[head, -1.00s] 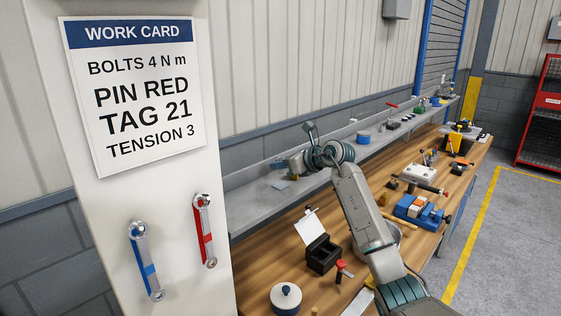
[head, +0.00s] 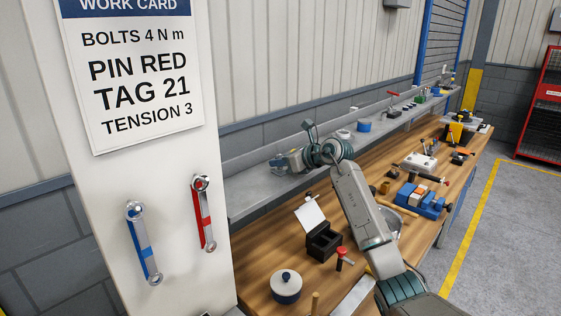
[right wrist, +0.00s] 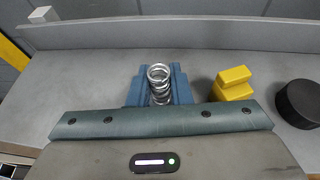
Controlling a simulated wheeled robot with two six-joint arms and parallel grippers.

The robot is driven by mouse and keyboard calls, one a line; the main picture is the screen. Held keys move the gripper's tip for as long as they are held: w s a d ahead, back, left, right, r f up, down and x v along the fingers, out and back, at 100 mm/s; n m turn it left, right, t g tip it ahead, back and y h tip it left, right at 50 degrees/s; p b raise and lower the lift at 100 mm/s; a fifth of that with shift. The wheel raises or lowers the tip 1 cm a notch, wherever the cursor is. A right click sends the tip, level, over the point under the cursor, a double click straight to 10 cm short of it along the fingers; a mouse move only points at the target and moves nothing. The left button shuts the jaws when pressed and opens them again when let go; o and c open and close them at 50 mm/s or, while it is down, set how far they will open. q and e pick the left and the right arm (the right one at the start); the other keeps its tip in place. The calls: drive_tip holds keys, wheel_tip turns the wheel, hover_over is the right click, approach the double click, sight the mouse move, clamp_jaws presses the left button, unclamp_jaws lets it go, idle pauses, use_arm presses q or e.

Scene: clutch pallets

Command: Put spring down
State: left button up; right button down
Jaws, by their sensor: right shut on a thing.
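The spring (right wrist: 159,82) is a silver metal coil in the right wrist view. It stands roughly upright between the blue fingers of my right gripper (right wrist: 158,88), which is shut on it. The grey shelf (right wrist: 85,80) lies below and around it; I cannot tell whether the spring's lower end touches the shelf. In the head view my right gripper (head: 280,162) is low over the shelf (head: 240,197) behind the bench, and the spring cannot be made out there. My left gripper is not in view.
A yellow block (right wrist: 235,84) and a black round part (right wrist: 299,103) are right of the spring. A blue round tin (head: 364,126) stands farther along the shelf. The bench holds a black box (head: 323,242), a lidded pot (head: 286,287) and a blue vise (head: 420,199).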

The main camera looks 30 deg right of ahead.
drive_tip(key=shift+f, duration=0.25)
drive_tip(key=c, duration=1.3)
unclamp_jaws()
drive_tip(key=shift+o, duration=0.2)
